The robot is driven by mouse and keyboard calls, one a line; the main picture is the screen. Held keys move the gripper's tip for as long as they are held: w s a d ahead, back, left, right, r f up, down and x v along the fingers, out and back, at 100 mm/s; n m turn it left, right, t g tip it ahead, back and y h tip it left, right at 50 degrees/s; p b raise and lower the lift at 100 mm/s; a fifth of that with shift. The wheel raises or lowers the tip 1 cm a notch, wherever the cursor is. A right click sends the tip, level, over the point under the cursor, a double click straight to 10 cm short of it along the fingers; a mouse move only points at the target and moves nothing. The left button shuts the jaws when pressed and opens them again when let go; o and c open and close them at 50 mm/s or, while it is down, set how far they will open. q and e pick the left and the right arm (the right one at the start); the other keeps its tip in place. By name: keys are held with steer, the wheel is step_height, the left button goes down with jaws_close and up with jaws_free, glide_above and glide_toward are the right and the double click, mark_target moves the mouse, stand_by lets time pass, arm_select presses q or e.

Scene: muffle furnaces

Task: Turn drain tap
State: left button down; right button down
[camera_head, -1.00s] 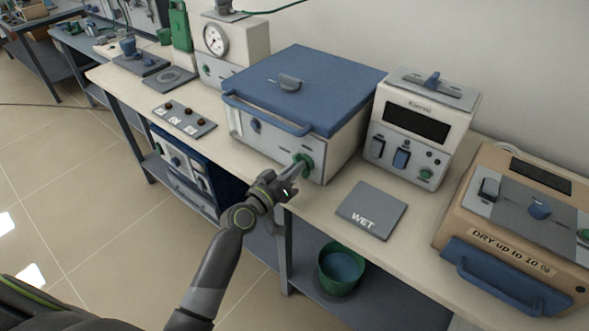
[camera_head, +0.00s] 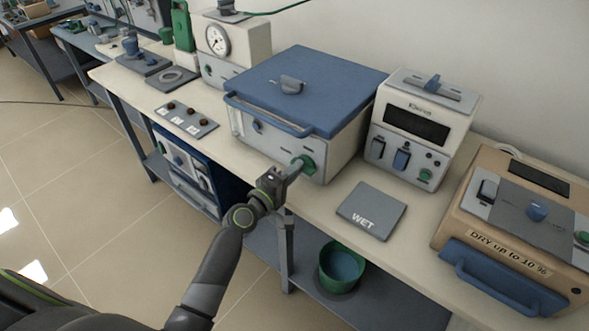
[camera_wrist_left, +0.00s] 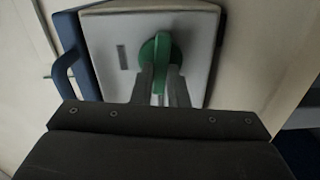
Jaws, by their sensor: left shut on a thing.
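The drain tap (camera_head: 307,162) is a green knob on the lower right of the front of the blue-lidded box (camera_head: 318,85). In the left wrist view the green tap (camera_wrist_left: 160,45) has a round base and an upright bar handle on a pale panel. My left gripper (camera_head: 294,172) reaches it from the front. My right gripper is in neither view.
A grey WET plate (camera_head: 372,210) lies right of the box. A green bucket (camera_head: 341,268) stands on the lower shelf. A white device (camera_head: 421,128) and a tan DRY unit (camera_head: 480,205) stand further right. A grey plate with small samples (camera_head: 186,122) lies left.

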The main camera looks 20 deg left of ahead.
arm_select(q)
steer(key=shift+f+n, duration=0.1)
steer(key=shift+n, duration=0.5)
steer(key=c, duration=1.4)
jaws_free()
steer(key=shift+c, duration=0.2)
steer(key=b+v, duration=0.3)
steer(key=v, duration=1.4)
steer(key=shift+s, duration=0.2)
steer(key=shift+a, duration=0.15)
